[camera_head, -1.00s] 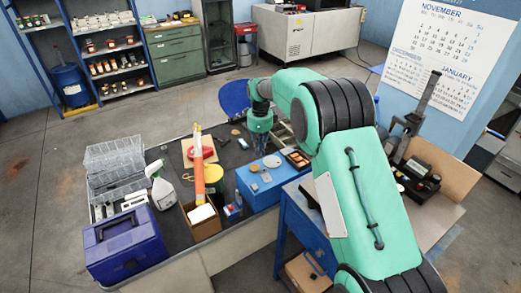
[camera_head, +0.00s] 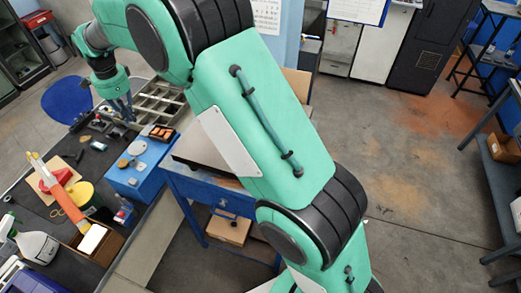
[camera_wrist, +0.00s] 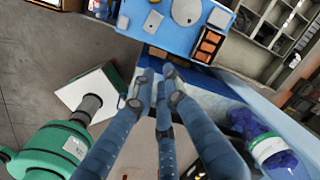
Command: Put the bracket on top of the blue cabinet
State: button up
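The blue cabinet (camera_head: 126,183) is a small blue box on the dark bench, left of my arm. Flat round pieces and a small orange-and-black tray lie on its top. Its blue top (camera_wrist: 120,30) is also at the top of the wrist view. My gripper (camera_head: 122,108) hangs fingers-down beyond the cabinet, near a compartment tray. In the wrist view, its long blue fingers (camera_wrist: 158,80) have spaced tips, with nothing visible between them. I cannot pick out the bracket with certainty; a grey rounded plate (camera_wrist: 153,22) lies on the cabinet top.
The metal compartment tray (camera_head: 158,103) lies beside the cabinet. A spray bottle (camera_head: 36,245), an open carton (camera_head: 104,246) and a yellow tin (camera_head: 84,195) crowd the bench's near left. A blue-legged table (camera_head: 216,190) stands right of it. Open floor (camera_head: 410,190) lies right of my arm.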

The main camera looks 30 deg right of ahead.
jog(key=s+d+r+n+t, duration=0.2)
jog(key=s+d+r+n, duration=0.4)
jog(key=s+d+r, duration=1.25)
jog(key=s+d+f+n+t, duration=0.1)
jog(key=s+d+n, duration=0.3)
jog(key=s, duration=1)
jog(key=s+d+f+n+t, duration=0.1)
jog(key=s+d+f+n, duration=0.2)
jog(key=s+d, duration=0.6)
jog(key=s+n, duration=0.1)
jog(key=s, duration=0.4)
jog(key=shift+d+t, duration=0.3)
notch_tip(320, 180, down, 2)
jog(key=shift+f+b, duration=0.1)
jog(key=shift+b, duration=0.95)
